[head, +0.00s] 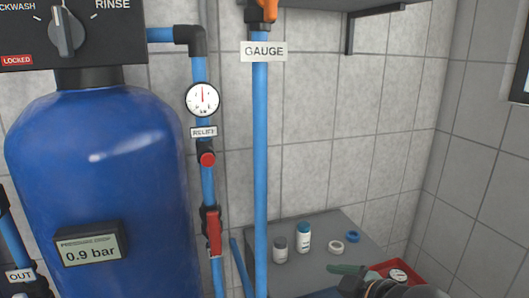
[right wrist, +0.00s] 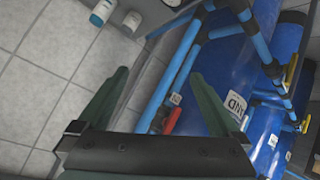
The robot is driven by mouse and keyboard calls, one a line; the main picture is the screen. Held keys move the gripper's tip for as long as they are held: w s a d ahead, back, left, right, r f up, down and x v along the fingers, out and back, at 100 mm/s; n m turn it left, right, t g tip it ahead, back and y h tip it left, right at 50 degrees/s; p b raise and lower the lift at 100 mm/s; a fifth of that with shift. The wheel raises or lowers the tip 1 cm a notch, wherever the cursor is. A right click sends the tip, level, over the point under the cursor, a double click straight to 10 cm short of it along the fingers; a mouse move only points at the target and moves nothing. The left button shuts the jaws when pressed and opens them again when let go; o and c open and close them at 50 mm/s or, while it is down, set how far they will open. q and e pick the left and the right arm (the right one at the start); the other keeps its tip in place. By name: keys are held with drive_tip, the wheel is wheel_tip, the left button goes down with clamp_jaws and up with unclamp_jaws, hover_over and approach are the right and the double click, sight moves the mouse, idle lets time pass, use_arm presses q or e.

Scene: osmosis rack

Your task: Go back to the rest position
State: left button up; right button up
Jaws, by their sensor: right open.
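My right gripper (right wrist: 158,75) is open and empty in the right wrist view, its two green fingers spread wide with nothing between them. Part of the right gripper and wrist shows at the lower right edge of the head view, in front of the grey bench (head: 327,232) and partly covering the red tray (head: 420,270). My left gripper is in neither view. The right wrist view is tilted and shows blue pipes and the blue tanks (right wrist: 200,95) beyond the fingers.
A large blue tank (head: 95,160) with a display reading 0.9 bar (head: 90,243) fills the left. A gauge (head: 202,99), a red-handled valve (head: 214,232) and a vertical blue pipe (head: 260,150) stand beside it. Two bottles and two rings sit on the bench. A shelf (head: 350,5) overhangs.

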drive_tip(key=s+d+f+m+g+h, duration=0.3)
drive_tip(key=s+d+f+m, duration=0.2)
drive_tip(key=s+f, duration=0.65)
drive_tip(key=s+d+f+m+g+h, duration=0.25)
drive_tip(key=s+d+f+m, duration=0.25)
drive_tip(key=s+f, duration=0.65)
drive_tip(key=w+a+f+t+y, duration=0.2)
drive_tip(key=w+a+f+t, duration=0.1)
drive_tip(key=f, duration=0.6)
drive_tip(key=shift+a+t, duration=0.85)
drive_tip(key=shift+t, duration=0.2)
drive_tip(key=shift+f, duration=0.1)
